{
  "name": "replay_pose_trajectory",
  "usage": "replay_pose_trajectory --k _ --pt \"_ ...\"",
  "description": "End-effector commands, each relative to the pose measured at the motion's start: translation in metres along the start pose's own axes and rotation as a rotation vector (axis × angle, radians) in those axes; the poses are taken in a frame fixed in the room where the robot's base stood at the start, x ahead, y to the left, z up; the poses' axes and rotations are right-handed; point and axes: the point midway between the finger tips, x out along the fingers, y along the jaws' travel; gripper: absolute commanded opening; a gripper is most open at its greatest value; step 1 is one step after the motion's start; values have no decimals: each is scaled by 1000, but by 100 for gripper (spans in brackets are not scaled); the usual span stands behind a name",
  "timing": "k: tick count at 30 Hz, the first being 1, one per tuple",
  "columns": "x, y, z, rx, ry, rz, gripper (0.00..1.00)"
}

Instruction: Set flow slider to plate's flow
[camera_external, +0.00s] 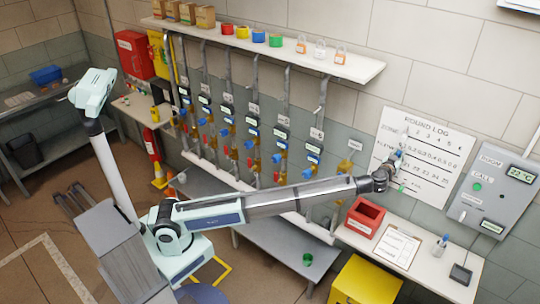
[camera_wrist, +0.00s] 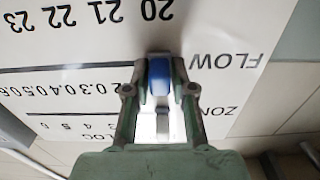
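The round log board (camera_external: 424,155) hangs on the wall, with rows of printed numbers. The wrist view shows it upside down, with the FLOW label (camera_wrist: 226,60) and its number row (camera_wrist: 70,88). A blue knob (camera_wrist: 159,76), apparently the flow slider, sits beside the FLOW label at the low end of that row. My gripper (camera_wrist: 160,72) is at the board with one finger on each side of the blue knob. I cannot tell whether the fingers press on it. In the external view my gripper (camera_external: 397,165) is small against the board. Small white plates (camera_external: 252,107) on the pipes are unreadable.
A grey panel (camera_external: 495,190) with a display is right of the board. The bench (camera_external: 440,272) below holds a red bin (camera_external: 364,217), a clipboard (camera_external: 397,247) and a pen cup (camera_external: 440,246). Pipes with valves line the wall left of the board.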

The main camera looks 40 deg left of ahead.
Motion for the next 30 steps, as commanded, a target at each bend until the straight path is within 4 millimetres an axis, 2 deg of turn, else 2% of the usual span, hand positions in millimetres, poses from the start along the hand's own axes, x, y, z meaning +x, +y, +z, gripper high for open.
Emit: replay_pose_trajectory --k 5,16,26,27,28,29,30 --pt "1 4 2 0 0 0 0" --pt "2 43 3 0 2 0 0" --pt "0 45 0 1 0 -1 0" --pt "0 45 0 1 0 -1 31" --pt "0 45 0 1 0 -1 42" --pt "0 45 0 1 0 -1 46" --pt "0 45 0 1 0 -1 46"
